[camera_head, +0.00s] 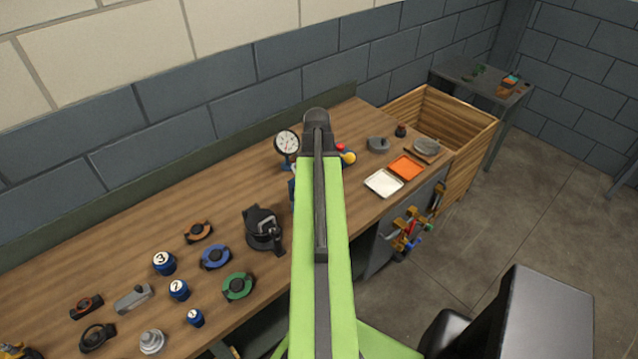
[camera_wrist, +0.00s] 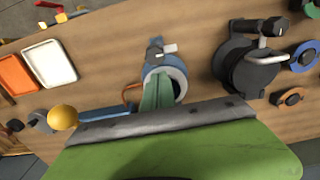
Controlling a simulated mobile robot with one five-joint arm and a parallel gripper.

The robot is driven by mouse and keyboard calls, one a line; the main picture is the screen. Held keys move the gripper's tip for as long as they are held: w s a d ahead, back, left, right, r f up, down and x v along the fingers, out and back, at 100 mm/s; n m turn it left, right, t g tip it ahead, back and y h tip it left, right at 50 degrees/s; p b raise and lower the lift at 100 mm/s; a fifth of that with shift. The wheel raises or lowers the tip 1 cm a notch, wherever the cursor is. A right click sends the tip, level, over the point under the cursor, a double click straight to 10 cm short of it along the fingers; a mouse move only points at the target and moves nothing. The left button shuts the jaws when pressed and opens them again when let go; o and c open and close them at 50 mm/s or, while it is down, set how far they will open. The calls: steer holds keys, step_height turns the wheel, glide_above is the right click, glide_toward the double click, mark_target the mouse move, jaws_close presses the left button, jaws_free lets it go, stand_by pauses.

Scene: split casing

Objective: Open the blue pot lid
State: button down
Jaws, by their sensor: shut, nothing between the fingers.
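A round blue-grey pot (camera_wrist: 180,78) stands on the bench in the wrist view, with a small dark fitting and a pale tab at its far edge. I cannot make out its lid clearly. In the head view my arm hides most of it; a sliver of blue (camera_head: 292,189) shows at the arm's left edge. My gripper (camera_wrist: 158,82) appears as a narrow green wedge in front of the pot. It is shut and empty. I cannot tell whether it touches the pot. My arm hides the gripper in the head view.
A black clamp-like device (camera_head: 263,229) stands left of my arm. A dial gauge (camera_head: 288,143) is near the wall. A yellow ball (camera_head: 348,158), white tray (camera_head: 383,183) and orange tray (camera_head: 406,168) lie right. Numbered blue pots (camera_head: 164,263) and coloured rings (camera_head: 237,287) fill the left bench.

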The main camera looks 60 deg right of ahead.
stand_by(0.3)
steer(key=shift+w+d, duration=0.35)
steer(key=shift+w, duration=0.6)
steer(key=shift+w+d, duration=0.3)
steer(key=shift+w, duration=0.6)
steer(key=shift+w+d+r, duration=0.15)
steer(key=shift+w, duration=0.6)
steer(key=shift+w+d+r, duration=0.15)
steer(key=shift+w, duration=0.55)
steer(key=shift+w+d+r, duration=0.15)
steer(key=shift+w, duration=0.6)
steer(key=shift+w+d+r+p, duration=0.1)
steer(key=shift+w+r+p, duration=0.3)
steer(key=shift+r+p, duration=0.6)
steer(key=shift+s+d+r+p, duration=0.1)
steer(key=shift+s+d+p, duration=0.1)
steer(key=shift+p, duration=0.45)
steer(key=s+r+p, duration=0.1)
steer(key=a+r+p, duration=0.1)
steer(key=r, duration=0.1)
steer(key=shift+s+p, duration=0.35)
steer(key=shift+s, duration=0.05)
steer(key=shift+s+d, duration=0.1)
steer(key=shift+d, duration=0.05)
